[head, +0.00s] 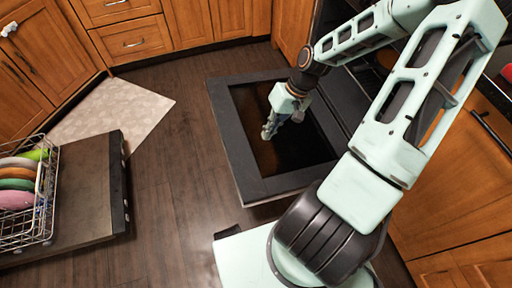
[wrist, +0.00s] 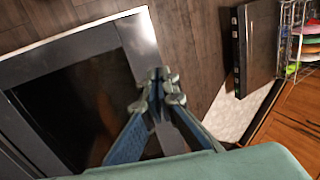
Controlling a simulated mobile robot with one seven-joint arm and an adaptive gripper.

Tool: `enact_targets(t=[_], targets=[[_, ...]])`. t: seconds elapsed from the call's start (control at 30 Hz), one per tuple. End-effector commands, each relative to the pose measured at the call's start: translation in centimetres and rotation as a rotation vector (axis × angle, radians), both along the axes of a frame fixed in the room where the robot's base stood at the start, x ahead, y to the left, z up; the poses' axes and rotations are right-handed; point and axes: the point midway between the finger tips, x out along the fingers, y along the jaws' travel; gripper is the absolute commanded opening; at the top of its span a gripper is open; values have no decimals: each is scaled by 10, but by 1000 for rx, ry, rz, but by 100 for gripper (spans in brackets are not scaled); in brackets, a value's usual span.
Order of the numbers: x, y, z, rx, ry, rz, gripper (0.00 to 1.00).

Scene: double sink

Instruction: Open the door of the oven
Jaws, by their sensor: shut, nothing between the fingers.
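The oven door (head: 240,151) is swung down and lies open, roughly flat, with a dark frame around a dark glass pane. It stretches out from the oven front at the right, part of which my arm hides. My gripper (head: 267,133) is over the door's glass in the head view, with its fingers pointing down. In the wrist view the gripper (wrist: 158,88) shows with its fingertips together and nothing between them, and the door (wrist: 85,42) lies beyond and to the left. I cannot tell whether the fingers touch the door.
An open dishwasher door (head: 95,190) with a rack of colourful plates (head: 20,185) stands at the left. A pale mat (head: 110,110) lies on the wooden floor. Wooden cabinets (head: 130,35) line the back. Bare floor (head: 170,190) separates the two open doors.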

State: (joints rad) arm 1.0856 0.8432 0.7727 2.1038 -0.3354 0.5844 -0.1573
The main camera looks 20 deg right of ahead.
Motion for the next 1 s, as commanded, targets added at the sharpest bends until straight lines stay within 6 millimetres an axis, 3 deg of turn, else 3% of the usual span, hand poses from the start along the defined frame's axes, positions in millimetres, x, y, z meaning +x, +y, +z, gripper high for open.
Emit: enact_targets(t=[0.4, 0.6, 1.0], targets=[[-1, 34, -80, 1, 3, 3, 0], [-1, 46, -110, 0, 3, 1, 0], [0, 53, -123, -2, 2, -2, 0]])
